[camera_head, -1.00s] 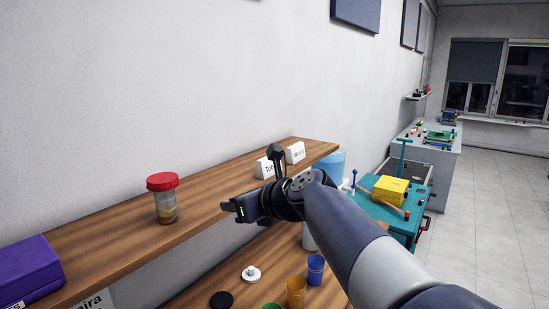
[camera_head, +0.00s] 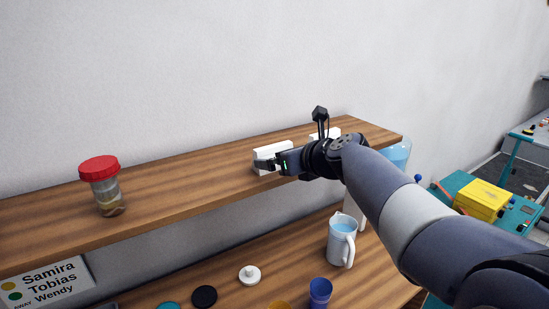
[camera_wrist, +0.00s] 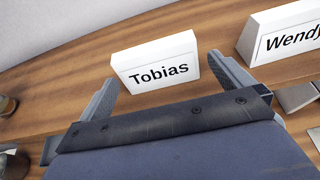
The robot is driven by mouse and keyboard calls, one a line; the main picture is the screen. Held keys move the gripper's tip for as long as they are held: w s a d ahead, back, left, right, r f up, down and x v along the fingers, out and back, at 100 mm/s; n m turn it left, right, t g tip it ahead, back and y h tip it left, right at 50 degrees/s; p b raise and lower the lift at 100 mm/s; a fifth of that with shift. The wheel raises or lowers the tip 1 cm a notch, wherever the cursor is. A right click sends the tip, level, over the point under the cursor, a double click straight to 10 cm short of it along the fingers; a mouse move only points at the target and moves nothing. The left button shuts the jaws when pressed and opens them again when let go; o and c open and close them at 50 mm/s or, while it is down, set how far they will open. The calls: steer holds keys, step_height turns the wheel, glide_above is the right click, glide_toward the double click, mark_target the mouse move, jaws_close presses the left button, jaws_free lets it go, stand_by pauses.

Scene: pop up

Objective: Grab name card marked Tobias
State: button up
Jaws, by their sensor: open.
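The white name card marked Tobias (camera_wrist: 157,68) stands upright on the wooden shelf in the wrist view. It also shows in the head view (camera_head: 275,148), partly hidden by my gripper. My gripper (camera_wrist: 165,82) is open, with one finger on each side of the card's lower part. I cannot tell whether either finger touches it. In the head view, my gripper (camera_head: 268,165) is at the card's front.
A second card marked Wendy (camera_wrist: 285,38) stands just right of the Tobias card. A red-lidded jar (camera_head: 104,187) stands left on the shelf (camera_head: 190,195). Below are a water pitcher (camera_head: 342,242), cups and lids. The wall is close behind.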

mark_target(273, 158)
steer(key=x, duration=0.5)
steer(key=shift+s+a+f+p, duration=0.1)
steer(key=shift+p, duration=0.2)
steer(key=c, duration=0.7)
